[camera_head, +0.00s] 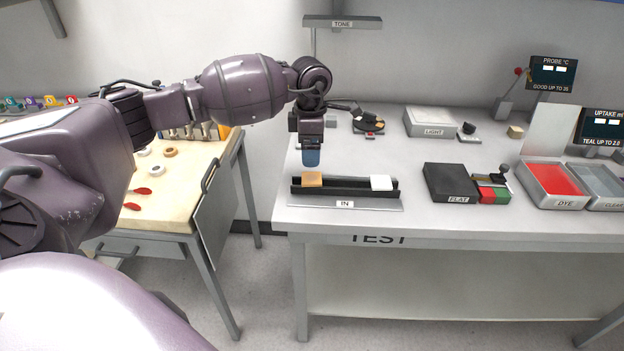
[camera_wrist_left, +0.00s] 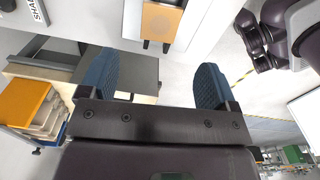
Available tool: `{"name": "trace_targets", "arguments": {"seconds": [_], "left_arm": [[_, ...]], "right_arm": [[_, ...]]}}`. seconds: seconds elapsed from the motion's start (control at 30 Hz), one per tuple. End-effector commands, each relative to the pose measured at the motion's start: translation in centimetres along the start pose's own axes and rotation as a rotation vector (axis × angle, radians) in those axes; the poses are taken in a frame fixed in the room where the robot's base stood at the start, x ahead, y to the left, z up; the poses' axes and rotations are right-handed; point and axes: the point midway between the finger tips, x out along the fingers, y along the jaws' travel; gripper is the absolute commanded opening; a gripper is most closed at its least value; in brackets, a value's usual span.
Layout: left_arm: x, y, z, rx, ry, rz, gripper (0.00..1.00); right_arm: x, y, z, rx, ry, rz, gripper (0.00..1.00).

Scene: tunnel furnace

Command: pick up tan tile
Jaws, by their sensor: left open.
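The tan tile (camera_head: 312,180) stands at the left end of the black slotted rack (camera_head: 345,191) labelled IN, on the test table. A white tile (camera_head: 381,183) stands near the rack's right end. My left gripper (camera_head: 311,160) points down with its blue fingers right above the tan tile; in the head view the fingers overlap and the gap to the tile is hard to judge. In the left wrist view the two blue fingers (camera_wrist_left: 155,82) are spread apart with nothing between them. I cannot make out the tan tile there. My right gripper is not in view.
A black FLAT block (camera_head: 451,182) and red and green blocks (camera_head: 492,193) lie right of the rack. The red DYE tray (camera_head: 556,184) is further right. A white LIGHT box (camera_head: 430,121) stands behind. A wooden bench (camera_head: 180,200) is at the left.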

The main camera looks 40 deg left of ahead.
Motion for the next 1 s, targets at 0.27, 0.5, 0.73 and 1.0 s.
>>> {"name": "trace_targets", "arguments": {"seconds": [0.27, 0.5, 0.73, 1.0], "left_arm": [[2.8, 0.0, 0.1, 0.000, -0.002, 0.000, 0.83], [5.3, -0.1, 0.2, 0.000, -0.001, -0.004, 0.83], [7.8, 0.0, 0.3, 0.000, -0.001, -0.002, 0.83], [7.8, 0.0, 0.3, 0.000, -0.002, 0.000, 0.75]], "right_arm": [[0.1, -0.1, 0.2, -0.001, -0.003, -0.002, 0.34], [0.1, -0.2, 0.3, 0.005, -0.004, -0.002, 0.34], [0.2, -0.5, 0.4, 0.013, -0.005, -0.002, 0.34], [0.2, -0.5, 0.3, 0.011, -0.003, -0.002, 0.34]]}}
